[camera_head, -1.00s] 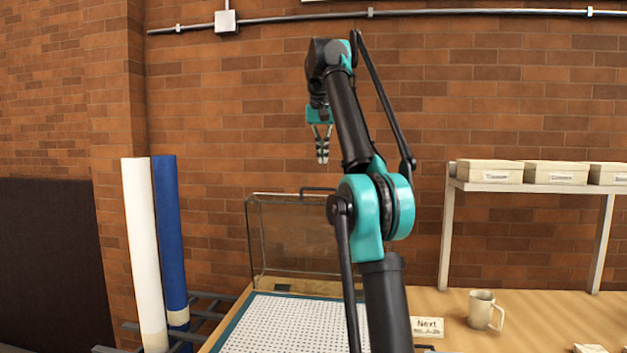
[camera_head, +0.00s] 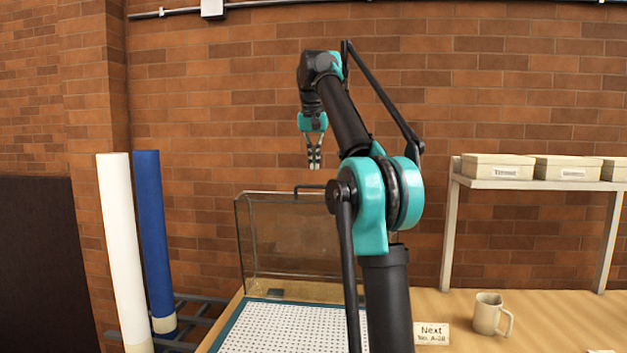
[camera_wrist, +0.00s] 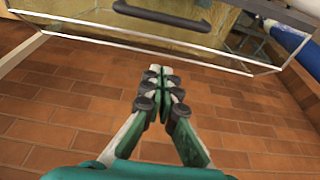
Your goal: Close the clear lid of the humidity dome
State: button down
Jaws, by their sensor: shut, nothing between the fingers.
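The clear lid (camera_head: 285,235) of the humidity dome stands raised and upright at the back of the white perforated tray (camera_head: 290,328) in the head view. A dark handle (camera_head: 312,188) is on the lid's top edge, partly hidden by my arm. In the wrist view the lid's clear panel (camera_wrist: 90,28) crosses the top, with the handle (camera_wrist: 160,17) on its edge. My gripper (camera_head: 314,166) is shut and empty, pointing down just above the handle in the head view. In the wrist view my gripper (camera_wrist: 161,75) has its fingertips together, apart from the handle, over the brick background.
A mug (camera_head: 490,314) and a small sign (camera_head: 431,334) stand on the wooden table (camera_head: 455,302). A shelf (camera_head: 530,186) with several boxes is at the right. A white roll (camera_head: 126,255) and a blue roll (camera_head: 155,245) stand at the left.

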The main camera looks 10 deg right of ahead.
send_over(314, 195)
jog(key=w, duration=0.2)
jog(key=x, duration=0.2)
jog(key=s+x, duration=0.1)
jog(key=x, duration=0.2)
jog(key=shift+d+f, duration=0.25)
jog(key=shift+f, duration=0.1)
jog(key=shift+s+a+r, duration=0.1)
jog(key=shift+s+a, duration=0.1)
jog(key=shift+s, duration=0.35)
jog(key=shift+s+a+r, duration=0.1)
jog(key=shift+s+a, duration=0.05)
jog(key=shift+s, duration=0.45)
jog(key=shift+s+a, duration=0.3)
jog(key=shift+s, duration=0.45)
